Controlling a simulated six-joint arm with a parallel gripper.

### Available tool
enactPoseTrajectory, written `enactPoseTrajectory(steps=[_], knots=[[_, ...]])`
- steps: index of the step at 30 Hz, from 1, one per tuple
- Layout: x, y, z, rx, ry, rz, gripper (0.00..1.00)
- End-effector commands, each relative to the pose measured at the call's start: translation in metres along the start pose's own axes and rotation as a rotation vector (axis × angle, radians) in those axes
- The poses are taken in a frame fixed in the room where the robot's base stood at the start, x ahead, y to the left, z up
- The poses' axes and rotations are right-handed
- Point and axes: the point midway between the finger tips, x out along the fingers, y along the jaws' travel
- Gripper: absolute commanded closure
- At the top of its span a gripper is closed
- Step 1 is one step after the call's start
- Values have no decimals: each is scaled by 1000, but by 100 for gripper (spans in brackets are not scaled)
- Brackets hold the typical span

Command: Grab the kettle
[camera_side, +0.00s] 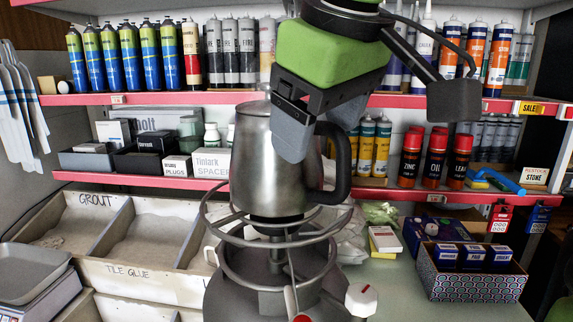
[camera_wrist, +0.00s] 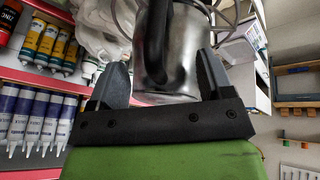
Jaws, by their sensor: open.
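The kettle (camera_side: 268,165) is brushed metal with a black handle (camera_side: 338,163) on its right side. It stands upright on a round metal ring stand (camera_side: 275,237) over a burner in the side view. My gripper (camera_side: 293,128), green and dark grey, is at the kettle's upper part, with one finger in front of it near the handle. In the wrist view my gripper (camera_wrist: 160,85) has its fingers apart, with the kettle (camera_wrist: 185,75) and its handle (camera_wrist: 157,45) showing between them. I cannot tell whether the fingers touch it. The far finger is mostly hidden in the side view.
Shelves with red edges (camera_side: 130,98) behind hold several tubes and cans. Labelled bins (camera_side: 115,265) stand at the left. A patterned box (camera_side: 470,280) sits on the counter at the right. A white plastic bag (camera_side: 330,222) lies behind the stand.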

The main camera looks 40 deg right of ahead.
Motion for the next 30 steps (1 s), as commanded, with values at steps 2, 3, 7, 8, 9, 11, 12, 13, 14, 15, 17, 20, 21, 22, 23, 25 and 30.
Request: enactPoseTrajectory(steps=[2,3,7,8,9,11,12,13,14,15,17,20,21,22,23,25,30], knots=[[0,0,0,0,0,0,26],[0,0,0,0,0,0,33],[0,0,0,-1,0,0,63],[0,0,0,-1,0,0,70],[0,0,0,-1,0,0,79],[0,0,0,-1,0,0,93],[0,0,0,-1,0,0,100],[0,0,0,-1,0,0,100],[0,0,0,-1,0,0,100],[0,0,0,-1,0,0,100],[0,0,0,-1,0,0,100],[-1,0,0,-1,2,0,100],[-1,0,0,-1,2,0,100],[-1,0,0,-1,2,0,100],[-1,0,0,-1,2,0,100],[-1,0,0,-1,1,0,100],[-4,1,-2,0,2,0,100]])
